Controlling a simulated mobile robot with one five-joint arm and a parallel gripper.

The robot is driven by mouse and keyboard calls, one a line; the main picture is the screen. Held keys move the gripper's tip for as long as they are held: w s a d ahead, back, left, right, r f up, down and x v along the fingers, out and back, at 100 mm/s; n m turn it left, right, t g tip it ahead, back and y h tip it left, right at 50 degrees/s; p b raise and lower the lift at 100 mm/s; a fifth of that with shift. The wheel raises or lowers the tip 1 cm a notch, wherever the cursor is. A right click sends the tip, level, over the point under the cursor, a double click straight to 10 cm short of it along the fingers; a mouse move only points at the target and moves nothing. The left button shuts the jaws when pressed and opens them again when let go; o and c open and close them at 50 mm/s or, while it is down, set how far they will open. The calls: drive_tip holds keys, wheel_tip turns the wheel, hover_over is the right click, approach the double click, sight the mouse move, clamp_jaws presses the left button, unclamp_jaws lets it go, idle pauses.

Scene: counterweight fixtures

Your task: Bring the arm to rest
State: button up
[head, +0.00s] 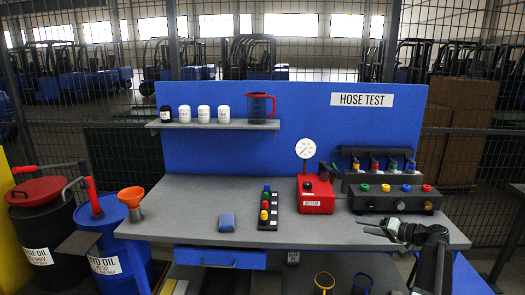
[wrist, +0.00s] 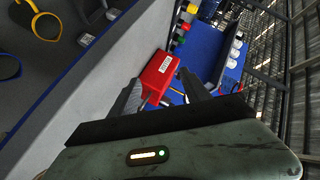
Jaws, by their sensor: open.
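My gripper (head: 371,228) is at the right of the head view, at the front right part of the grey bench top (head: 190,200), with its fingers pointing left. The fingers are apart and nothing is between them. My dark arm comes up from the lower right edge. In the wrist view my gripper (wrist: 161,84) also shows open, with the red pressure box (wrist: 158,76) beyond the fingertips. I cannot tell the exact height of the gripper above the bench.
A black valve block (head: 395,201) with coloured caps stands behind my gripper. The red box (head: 316,196) with a gauge and a strip of coloured knobs (head: 269,209) stand farther left. An orange funnel (head: 131,197) is at the left end. The bench front near the middle is clear.

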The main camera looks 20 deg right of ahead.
drive_tip(key=w+a+f+n+g+y+p, duration=0.1)
drive_tip(key=w+a+n+g, duration=0.15)
drive_tip(key=a, duration=0.95)
drive_tip(key=w+a+f+n+g+y+p, duration=0.1)
drive_tip(key=w+a+g, duration=0.15)
drive_tip(key=a, duration=0.95)
drive_tip(key=s+a+f+n+g+p, duration=0.1)
drive_tip(key=s+a+f+n+g, duration=0.1)
drive_tip(key=a, duration=0.7)
drive_tip(key=s+a+f+n+g+p, duration=0.1)
drive_tip(key=a+g, duration=0.1)
drive_tip(key=a, duration=0.8)
drive_tip(key=s+a+f+n+g+h+p, duration=0.25)
drive_tip(key=s+a+f+h, duration=0.2)
drive_tip(key=s+a, duration=0.4)
drive_tip(key=s+d+f+m+g+h+b, duration=0.1)
drive_tip(key=s+d+m+h, duration=0.2)
drive_tip(key=d, duration=0.6)
drive_tip(key=shift+s+m+h, duration=0.4)
drive_tip(key=shift+s+h, duration=0.25)
drive_tip(key=shift+s, duration=0.35)
